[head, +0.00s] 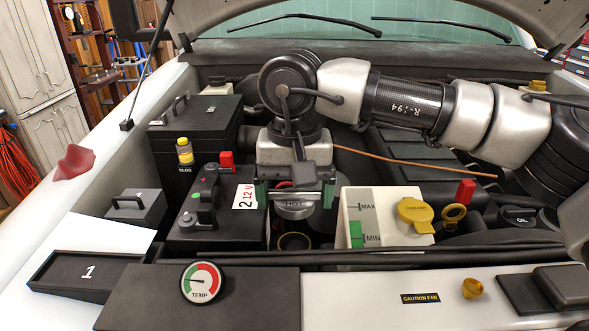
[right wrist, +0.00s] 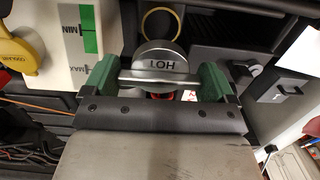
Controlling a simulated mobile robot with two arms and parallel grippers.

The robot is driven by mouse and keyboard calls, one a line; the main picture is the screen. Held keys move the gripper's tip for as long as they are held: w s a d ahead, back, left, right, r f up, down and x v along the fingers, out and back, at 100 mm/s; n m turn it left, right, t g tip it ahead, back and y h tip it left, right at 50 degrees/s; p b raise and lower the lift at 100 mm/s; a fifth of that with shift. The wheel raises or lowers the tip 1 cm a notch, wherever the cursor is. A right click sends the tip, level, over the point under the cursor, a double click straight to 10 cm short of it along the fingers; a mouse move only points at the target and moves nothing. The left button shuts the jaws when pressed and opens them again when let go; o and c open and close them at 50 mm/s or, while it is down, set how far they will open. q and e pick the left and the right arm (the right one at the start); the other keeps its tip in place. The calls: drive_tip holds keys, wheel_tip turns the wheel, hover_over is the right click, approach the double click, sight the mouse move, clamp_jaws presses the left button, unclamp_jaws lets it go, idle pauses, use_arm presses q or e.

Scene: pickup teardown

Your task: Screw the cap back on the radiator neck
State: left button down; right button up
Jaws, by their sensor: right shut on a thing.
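A silver radiator cap marked HOT (head: 295,210) is between the green-padded fingers of my right gripper (head: 295,195). The right wrist view shows the cap (right wrist: 158,62) with a finger (right wrist: 212,82) pressed to each side. The radiator neck shows as a brass-coloured ring with a dark opening (head: 295,241), just below the cap in the head view. The ring also shows in the right wrist view (right wrist: 162,23), past the cap. The cap looks apart from the ring; the exact height between them is hard to tell. My left gripper is not in view.
A black 12 V battery (head: 215,238) stands left of the neck. A white coolant tank (head: 375,222) with a yellow cap (head: 415,215) stands close on the right. The front panel carries a TEMP gauge (head: 202,283).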

sight(294, 244)
drive_tip(key=shift+s+r, duration=0.1)
drive_tip(key=shift+s, duration=0.1)
drive_tip(key=shift+s+f+b, duration=0.5)
drive_tip(key=shift+s+b, duration=0.1)
drive_tip(key=shift+s, duration=0.1)
drive_tip(key=shift+w+f+b, duration=0.3)
drive_tip(key=shift+f+b, duration=0.35)
drive_tip(key=shift+f, duration=0.3)
wheel_tip(294, 244, down, 2)
drive_tip(key=shift+f+b, duration=0.15)
drive_tip(key=shift+b, duration=0.65)
drive_tip(key=shift+f, duration=0.4)
use_arm(q)
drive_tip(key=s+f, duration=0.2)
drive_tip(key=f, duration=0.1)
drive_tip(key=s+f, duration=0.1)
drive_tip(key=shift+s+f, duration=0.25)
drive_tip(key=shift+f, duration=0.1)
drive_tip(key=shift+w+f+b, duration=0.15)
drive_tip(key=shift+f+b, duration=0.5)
drive_tip(key=shift+b, duration=0.25)
use_arm(e)
drive_tip(key=shift+f, duration=0.8)
